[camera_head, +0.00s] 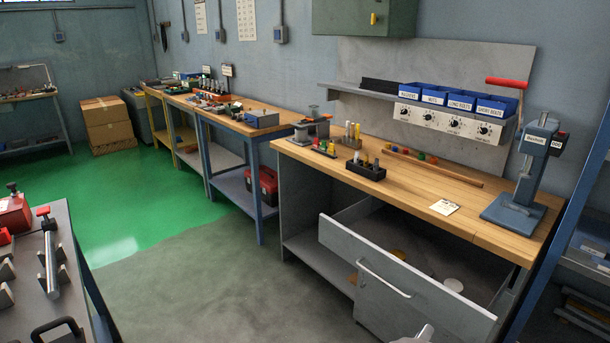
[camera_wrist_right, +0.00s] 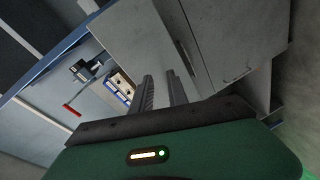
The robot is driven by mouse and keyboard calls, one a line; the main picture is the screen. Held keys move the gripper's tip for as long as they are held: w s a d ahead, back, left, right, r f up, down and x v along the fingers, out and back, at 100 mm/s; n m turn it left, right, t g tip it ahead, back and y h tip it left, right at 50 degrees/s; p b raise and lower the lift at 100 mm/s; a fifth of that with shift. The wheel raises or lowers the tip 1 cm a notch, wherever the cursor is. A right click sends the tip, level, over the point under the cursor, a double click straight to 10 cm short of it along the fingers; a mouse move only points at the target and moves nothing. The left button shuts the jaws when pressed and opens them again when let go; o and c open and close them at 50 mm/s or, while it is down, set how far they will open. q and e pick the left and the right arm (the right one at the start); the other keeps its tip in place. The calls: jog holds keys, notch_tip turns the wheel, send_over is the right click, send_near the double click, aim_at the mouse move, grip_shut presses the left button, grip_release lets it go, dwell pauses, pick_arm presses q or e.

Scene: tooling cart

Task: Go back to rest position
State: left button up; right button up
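My right gripper (camera_head: 422,334) just enters the bottom edge of the head view, in front of the pulled-out drawer (camera_head: 400,280); only a small pale part of it shows. In the right wrist view my right gripper (camera_wrist_right: 162,80) has its two dark fingers parallel with a gap between them, and nothing is held. The gripper is apart from the drawer handle (camera_head: 384,278) in the head view. My left gripper is in neither view.
The wooden workbench (camera_head: 400,195) holds an arbor press (camera_head: 525,170), a dark block of tools (camera_head: 366,168) and a paper note (camera_head: 444,207). Blue bins (camera_head: 460,100) stand on the shelf above. A tool cart (camera_head: 70,240) stands at left. The floor between is clear.

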jog(key=s+a+f+m+g+y, duration=0.25)
jog(key=s+a+y, duration=0.25)
jog(key=a+y, duration=0.35)
jog(key=s+a+r+m+g+y, duration=0.1)
jog(key=s+m+g+y, duration=0.45)
jog(key=s, duration=1.15)
notch_tip(320, 180, up, 14)
jog(key=s+n+g+h+p, duration=0.1)
jog(key=h+p, duration=0.2)
jog(key=p, duration=1.1)
jog(key=shift+s+n+g, duration=0.4)
